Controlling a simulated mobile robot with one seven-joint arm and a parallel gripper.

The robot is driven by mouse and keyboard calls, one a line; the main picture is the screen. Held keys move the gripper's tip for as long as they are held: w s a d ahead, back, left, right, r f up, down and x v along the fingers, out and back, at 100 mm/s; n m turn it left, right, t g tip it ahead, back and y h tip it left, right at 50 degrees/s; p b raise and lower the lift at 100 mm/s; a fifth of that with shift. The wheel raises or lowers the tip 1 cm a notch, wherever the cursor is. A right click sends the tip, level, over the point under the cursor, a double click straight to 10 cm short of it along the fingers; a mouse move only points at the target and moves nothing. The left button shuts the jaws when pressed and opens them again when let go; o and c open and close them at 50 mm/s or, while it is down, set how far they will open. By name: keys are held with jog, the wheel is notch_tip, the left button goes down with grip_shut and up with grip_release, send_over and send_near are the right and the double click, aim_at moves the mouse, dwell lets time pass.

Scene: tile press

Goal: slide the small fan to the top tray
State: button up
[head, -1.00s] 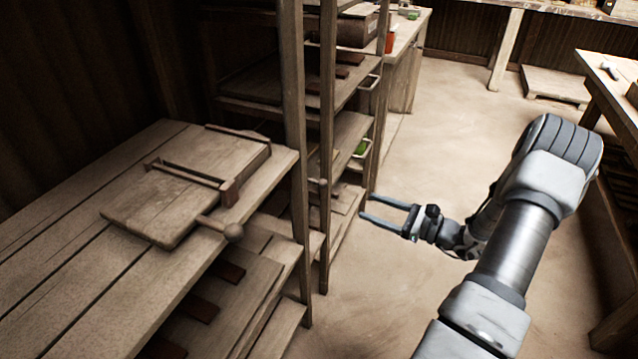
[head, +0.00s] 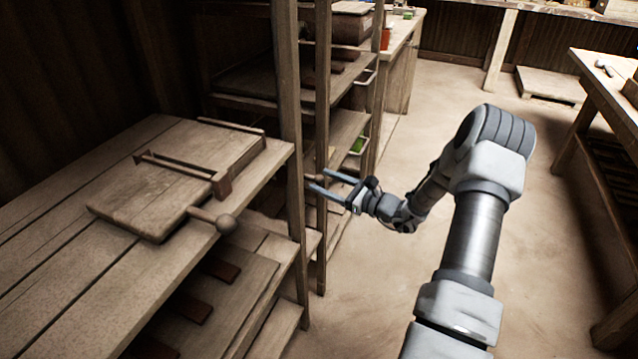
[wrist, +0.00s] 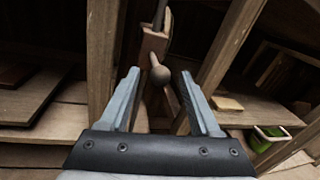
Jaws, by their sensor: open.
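I cannot make out a small fan in either view. A tray with a pale rim (head: 367,78) shows on an upper level of the rack. A lower tray (head: 366,146) has a pale rim and something green in it; it also shows in the wrist view (wrist: 284,138). My gripper (head: 318,180) is open and empty beside the rack posts. In the wrist view, a round wooden knob (wrist: 160,75) lies between the fingertips in the picture, past them or level with them; I cannot tell which. No contact is visible.
Wooden rack posts (head: 288,120) stand close to my gripper, and the wrist view shows posts on both sides. A bench (head: 60,220) at left carries a wooden press (head: 150,205) with a ball-ended handle (head: 226,223). The floor (head: 420,260) to the right is clear.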

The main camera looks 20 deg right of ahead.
jog(key=shift+x, duration=1.2)
grip_shut()
dwell(0.6)
